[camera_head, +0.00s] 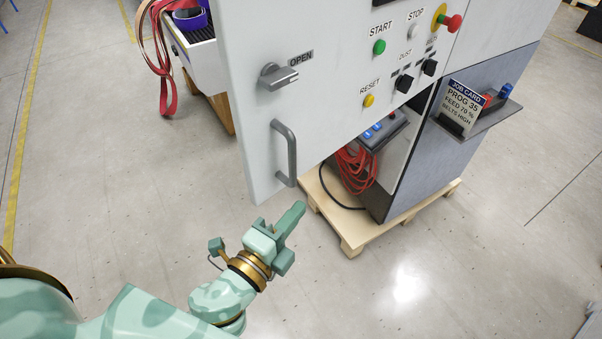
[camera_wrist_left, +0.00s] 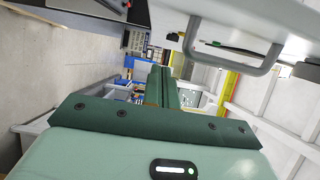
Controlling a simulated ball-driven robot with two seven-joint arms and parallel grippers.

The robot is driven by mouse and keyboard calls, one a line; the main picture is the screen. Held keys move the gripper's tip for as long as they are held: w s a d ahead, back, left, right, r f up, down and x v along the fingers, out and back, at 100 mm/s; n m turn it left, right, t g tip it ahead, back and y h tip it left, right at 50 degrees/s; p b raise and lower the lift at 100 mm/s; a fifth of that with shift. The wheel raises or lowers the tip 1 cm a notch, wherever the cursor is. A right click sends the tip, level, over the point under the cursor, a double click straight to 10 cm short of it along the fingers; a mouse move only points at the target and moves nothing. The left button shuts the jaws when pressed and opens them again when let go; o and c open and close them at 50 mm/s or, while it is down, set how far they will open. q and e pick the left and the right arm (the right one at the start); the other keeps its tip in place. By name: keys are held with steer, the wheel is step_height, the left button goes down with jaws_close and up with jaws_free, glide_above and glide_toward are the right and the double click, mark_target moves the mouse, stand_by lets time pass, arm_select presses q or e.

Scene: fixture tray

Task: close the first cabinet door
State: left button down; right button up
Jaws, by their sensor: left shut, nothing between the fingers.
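The white cabinet door (camera_head: 240,75) stands swung open at the left front of the machine in the head view. It carries a grey bar handle (camera_head: 288,152) and a latch knob (camera_head: 278,77) beside an OPEN label. My left gripper (camera_head: 294,215) is shut and empty, just below the door's lower edge and handle. In the left wrist view the shut fingers (camera_wrist_left: 161,85) point ahead, and the handle (camera_wrist_left: 236,62) shows above and to the right, apart from them. My right gripper is not in view.
The machine stands on a wooden pallet (camera_head: 350,240). Inside its opening is a coiled red cable (camera_head: 356,170). A job card shelf (camera_head: 478,115) sticks out on the right. Red straps (camera_head: 160,50) hang behind the door. The floor in front is clear.

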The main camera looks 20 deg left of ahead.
arm_select(q)
steer(key=w+a+p, duration=0.1)
steer(key=w+p, duration=0.1)
steer(key=w, duration=0.6)
steer(key=shift+w+a, duration=0.3)
steer(key=shift+a, duration=0.1)
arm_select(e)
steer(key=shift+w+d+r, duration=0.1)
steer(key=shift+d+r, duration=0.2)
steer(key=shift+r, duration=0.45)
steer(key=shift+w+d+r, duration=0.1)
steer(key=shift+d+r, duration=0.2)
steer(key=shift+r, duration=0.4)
arm_select(q)
steer(key=shift+a, duration=0.1)
